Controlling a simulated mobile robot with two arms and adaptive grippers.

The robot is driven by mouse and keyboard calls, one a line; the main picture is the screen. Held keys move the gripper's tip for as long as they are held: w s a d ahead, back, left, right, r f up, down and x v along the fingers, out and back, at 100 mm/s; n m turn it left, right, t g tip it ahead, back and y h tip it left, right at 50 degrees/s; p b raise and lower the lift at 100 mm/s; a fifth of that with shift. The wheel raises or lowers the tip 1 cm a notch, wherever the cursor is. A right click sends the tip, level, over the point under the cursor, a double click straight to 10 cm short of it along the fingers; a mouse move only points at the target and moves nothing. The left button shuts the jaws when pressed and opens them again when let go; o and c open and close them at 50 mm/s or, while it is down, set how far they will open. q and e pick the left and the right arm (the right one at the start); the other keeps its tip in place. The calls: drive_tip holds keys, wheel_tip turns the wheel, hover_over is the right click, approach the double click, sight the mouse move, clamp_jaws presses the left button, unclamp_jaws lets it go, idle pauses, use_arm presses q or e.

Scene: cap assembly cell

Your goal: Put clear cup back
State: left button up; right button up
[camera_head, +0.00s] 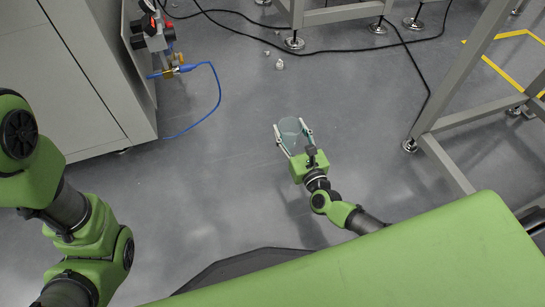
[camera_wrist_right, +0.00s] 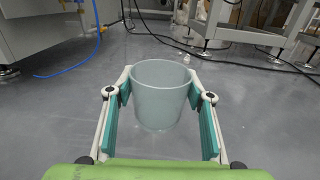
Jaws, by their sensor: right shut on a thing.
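The clear cup (camera_head: 291,130) is a see-through, slightly tinted tumbler. My right gripper (camera_head: 293,134) is shut on it, with a finger on either side, and holds it over the open grey floor. In the right wrist view the cup (camera_wrist_right: 160,95) stands upright between the teal pads of the right gripper (camera_wrist_right: 161,100). Its rim faces up and it looks empty. My left arm shows at the left of the head view, but its gripper is outside the picture.
A grey cabinet (camera_head: 85,75) stands at the left, with a blue hose (camera_head: 218,90) looping to the floor. Metal frame legs (camera_head: 465,80) stand at the right. Black cables (camera_head: 350,50) cross the floor at the back. A small pale object (camera_head: 279,64) lies there. The middle floor is clear.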

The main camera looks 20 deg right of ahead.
drive_tip(key=a+f+b, duration=0.2)
drive_tip(key=f, duration=0.1)
drive_tip(key=a+f+b, duration=0.1)
drive_tip(key=a+f, duration=0.1)
drive_tip(key=a, duration=0.1)
drive_tip(key=shift+s+a+f+b, duration=0.1)
drive_tip(key=shift+a+f+b, duration=0.05)
drive_tip(key=shift+f+b, duration=0.25)
drive_tip(key=f+b, duration=0.3)
drive_tip(key=shift+a+f, duration=0.25)
drive_tip(key=shift+f, duration=0.2)
drive_tip(key=o, duration=0.9)
